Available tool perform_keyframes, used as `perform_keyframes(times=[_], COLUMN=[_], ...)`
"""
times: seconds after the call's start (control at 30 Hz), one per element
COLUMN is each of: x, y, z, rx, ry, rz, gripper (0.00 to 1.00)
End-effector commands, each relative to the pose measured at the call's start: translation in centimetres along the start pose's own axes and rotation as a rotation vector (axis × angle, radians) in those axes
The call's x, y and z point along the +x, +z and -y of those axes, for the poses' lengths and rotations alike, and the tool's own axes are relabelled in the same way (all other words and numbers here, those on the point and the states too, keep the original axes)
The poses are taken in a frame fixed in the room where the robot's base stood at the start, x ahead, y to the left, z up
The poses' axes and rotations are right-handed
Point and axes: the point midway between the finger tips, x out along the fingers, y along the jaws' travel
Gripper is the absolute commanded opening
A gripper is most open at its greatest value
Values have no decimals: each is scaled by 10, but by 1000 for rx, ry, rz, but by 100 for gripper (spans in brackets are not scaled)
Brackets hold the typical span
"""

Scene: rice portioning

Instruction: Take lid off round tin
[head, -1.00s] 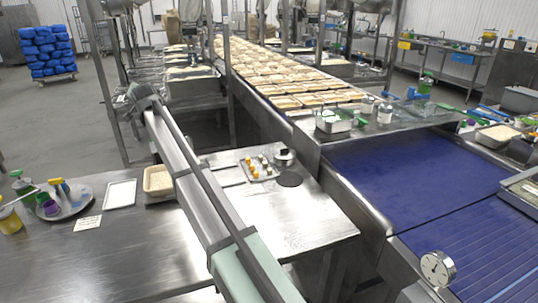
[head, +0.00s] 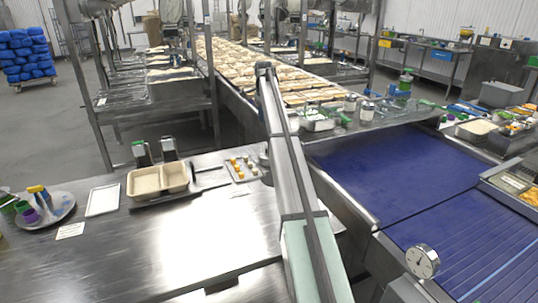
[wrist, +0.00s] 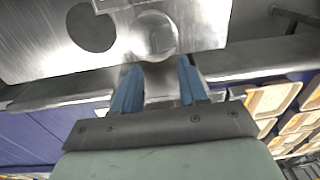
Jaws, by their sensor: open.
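The round tin (wrist: 156,36) is a shiny metal cylinder near the edge of the steel table. In the wrist view it lies just beyond my fingertips, roughly in line with the gap between them. In the head view only a sliver of the tin (head: 264,157) shows beside my arm. I cannot make out where its lid ends and its body begins. My gripper (wrist: 158,66) has two blue fingers, spread apart with nothing between them. My arm hides the gripper in the head view.
A dark round disc (wrist: 91,27) lies on the table beside the tin. The blue conveyor (head: 395,178) runs beyond the table edge.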

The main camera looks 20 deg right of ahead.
Motion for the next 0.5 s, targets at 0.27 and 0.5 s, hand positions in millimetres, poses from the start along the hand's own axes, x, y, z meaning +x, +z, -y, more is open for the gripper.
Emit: perform_keyframes(times=[0.27,0.5], x=[8,41], y=[-18,-16], z=[-12,-14], rx=[38,37], ry=[53,52], rz=[26,25], gripper=[43,43])
